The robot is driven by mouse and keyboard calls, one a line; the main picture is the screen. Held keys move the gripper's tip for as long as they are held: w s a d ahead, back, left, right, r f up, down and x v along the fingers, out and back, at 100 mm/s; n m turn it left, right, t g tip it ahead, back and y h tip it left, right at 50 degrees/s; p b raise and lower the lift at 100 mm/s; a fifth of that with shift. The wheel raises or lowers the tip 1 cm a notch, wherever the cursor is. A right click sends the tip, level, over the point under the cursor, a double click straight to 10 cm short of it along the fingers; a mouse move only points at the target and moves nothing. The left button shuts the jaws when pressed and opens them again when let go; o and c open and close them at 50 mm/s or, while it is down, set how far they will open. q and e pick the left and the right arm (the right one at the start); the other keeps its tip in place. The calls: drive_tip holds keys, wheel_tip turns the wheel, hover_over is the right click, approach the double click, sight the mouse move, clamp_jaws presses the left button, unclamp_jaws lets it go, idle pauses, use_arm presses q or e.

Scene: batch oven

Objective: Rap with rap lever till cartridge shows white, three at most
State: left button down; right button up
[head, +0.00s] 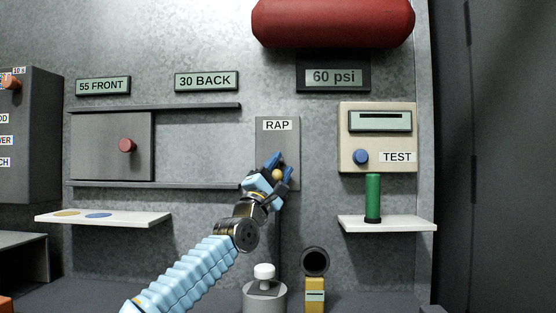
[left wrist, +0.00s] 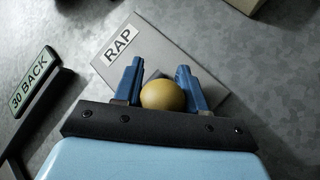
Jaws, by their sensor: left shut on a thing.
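The rap lever has a yellow ball knob (head: 278,174) in front of a grey plate labelled RAP (head: 277,140). My left gripper (head: 276,170) is shut on this knob, with its blue fingers on either side. In the left wrist view the knob (left wrist: 163,95) sits between the two fingertips, in front of the RAP plate. The lever's shaft is mostly hidden. A yellow piece with a small pale green window (head: 315,295) stands below a dark round port; I cannot tell whether it is the cartridge. My right gripper is not in view.
A green cylinder (head: 373,197) stands on the right white shelf (head: 405,224) under the TEST box (head: 377,138). A display (head: 334,77) reads 60 psi below a red tank (head: 333,22). A sliding door with a red knob (head: 127,145) is left. A white-knobbed canister (head: 264,291) stands below.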

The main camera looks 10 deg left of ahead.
use_arm(q)
drive_tip(key=shift+m+t+h+p, duration=0.3)
drive_tip(key=shift+m+p, duration=0.1)
drive_tip(key=shift+f, duration=0.2)
drive_tip(key=c, duration=0.8)
unclamp_jaws()
drive_tip(key=b+v, duration=0.2)
drive_tip(key=v, duration=0.1)
drive_tip(key=b+v, duration=0.1)
drive_tip(key=b, duration=0.1)
drive_tip(key=shift+f, duration=0.5)
drive_tip(key=b+v, duration=0.4)
drive_tip(key=v, duration=0.5)
drive_tip(key=shift+s+a+r+b, duration=0.1)
drive_tip(key=shift+s+r+b, duration=0.1)
drive_tip(key=shift+b, duration=0.2)
